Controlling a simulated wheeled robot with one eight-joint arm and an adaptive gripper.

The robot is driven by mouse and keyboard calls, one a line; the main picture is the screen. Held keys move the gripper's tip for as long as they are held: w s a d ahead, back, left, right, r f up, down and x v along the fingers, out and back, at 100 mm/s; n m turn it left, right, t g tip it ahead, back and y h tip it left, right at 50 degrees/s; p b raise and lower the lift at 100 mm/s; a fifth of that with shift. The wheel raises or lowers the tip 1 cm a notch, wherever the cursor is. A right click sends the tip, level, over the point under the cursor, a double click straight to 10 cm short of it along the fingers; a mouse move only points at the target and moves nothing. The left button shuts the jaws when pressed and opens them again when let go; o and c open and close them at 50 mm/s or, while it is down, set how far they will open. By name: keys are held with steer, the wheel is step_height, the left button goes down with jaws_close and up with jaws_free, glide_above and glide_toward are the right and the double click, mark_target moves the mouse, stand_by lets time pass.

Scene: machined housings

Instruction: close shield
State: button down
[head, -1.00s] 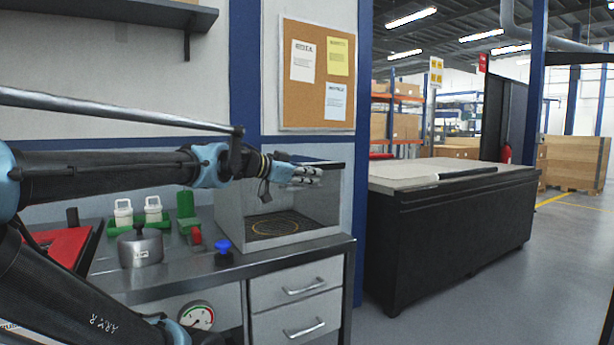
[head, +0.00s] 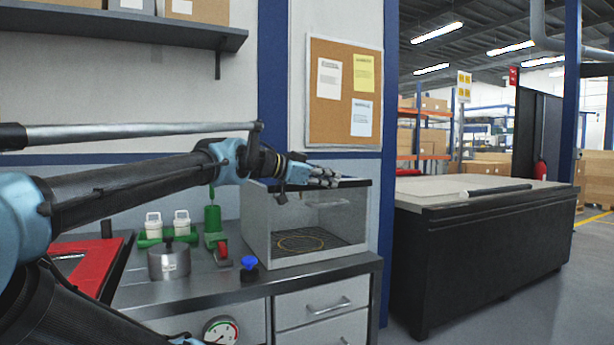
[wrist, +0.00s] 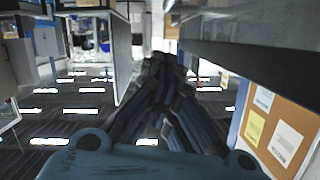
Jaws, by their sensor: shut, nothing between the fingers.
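The shielded box (head: 255,232) stands on the workbench in the head view, with light grey walls. Its front shows a dark grid with an orange ring inside; I cannot tell whether a clear pane covers the front. A dark strip (head: 352,183) runs along its upper right edge. My gripper (head: 325,178) is shut and empty at the upper front of the box, pointing right; I cannot tell whether it touches the box. In the wrist view the shut fingers (wrist: 165,90) show, and the box is not recognisable.
The workbench (head: 215,288) also holds a metal pot (head: 168,262), white-capped items on a green stand (head: 181,224), a green device (head: 212,220) and a blue knob (head: 249,264). A shelf (head: 130,27) hangs above. A dark counter (head: 480,255) stands right, past a blue post.

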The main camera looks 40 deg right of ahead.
steer(key=v, duration=0.6)
steer(key=shift+a+r, duration=0.15)
steer(key=shift+a, duration=0.15)
steer(key=shift+w, duration=0.1)
